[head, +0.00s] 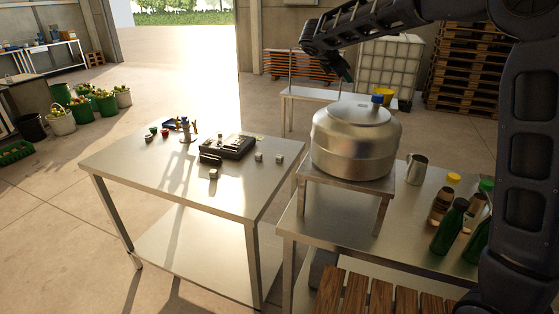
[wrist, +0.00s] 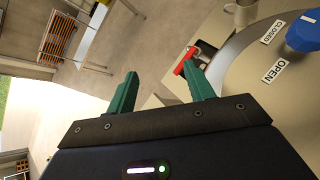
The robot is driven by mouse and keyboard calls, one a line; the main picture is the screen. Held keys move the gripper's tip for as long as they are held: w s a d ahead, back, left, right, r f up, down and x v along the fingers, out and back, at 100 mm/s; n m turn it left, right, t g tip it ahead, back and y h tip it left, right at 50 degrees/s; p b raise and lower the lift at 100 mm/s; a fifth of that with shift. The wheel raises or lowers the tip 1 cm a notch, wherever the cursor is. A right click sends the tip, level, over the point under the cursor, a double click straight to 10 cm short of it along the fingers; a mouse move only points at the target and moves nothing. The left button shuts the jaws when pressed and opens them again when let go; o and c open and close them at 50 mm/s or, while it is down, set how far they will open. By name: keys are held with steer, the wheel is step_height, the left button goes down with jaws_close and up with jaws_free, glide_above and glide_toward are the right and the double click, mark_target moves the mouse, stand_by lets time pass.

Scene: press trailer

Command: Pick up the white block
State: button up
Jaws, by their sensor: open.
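Small pale blocks lie on the left metal table (head: 140,170) in the head view. One block (head: 214,174) is near the table's front edge, and two more, a left one (head: 258,157) and a right one (head: 279,159), sit right of a dark device. I cannot tell for sure which is the white block. My gripper (head: 345,70) is high above and behind the steel vessel (head: 350,150), away from the blocks. In the wrist view its green fingers (wrist: 160,84) are apart with nothing held between them. No block is clear there.
The vessel has a blue knob (head: 377,99) and stands on a raised stand. A red piece (wrist: 184,62) shows by the right finger. A dark device (head: 228,148) is among the blocks. A steel cup (head: 416,167) and bottles (head: 449,225) stand on the right table.

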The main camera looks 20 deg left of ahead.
steer(key=s+a+f+n+t+y, duration=0.1)
steer(key=s+a+f+n, duration=0.15)
steer(key=a, duration=0.55)
steer(key=s+a+f+n+t+y, duration=0.1)
steer(key=a+n, duration=0.2)
steer(key=a, duration=0.6)
steer(key=s+a+f+n+t, duration=0.2)
steer(key=a+n, duration=0.1)
steer(key=a, duration=0.5)
glide_toward(278, 157)
steer(key=shift+w+d+r, duration=0.15)
steer(key=shift+w+d, duration=0.05)
steer(key=shift+d, duration=0.25)
steer(key=shift+w, duration=0.15)
steer(key=x, duration=0.5)
steer(key=shift+a+f, duration=0.1)
steer(key=shift+f, duration=0.1)
steer(key=shift+y, duration=0.3)
steer(key=shift+a+x, duration=0.2)
steer(key=shift+x, duration=2.45)
steer(key=shift+d+f, duration=0.1)
steer(key=c, duration=1)
steer(key=shift+r, duration=5.1)
steer(key=shift+c, duration=0.2)
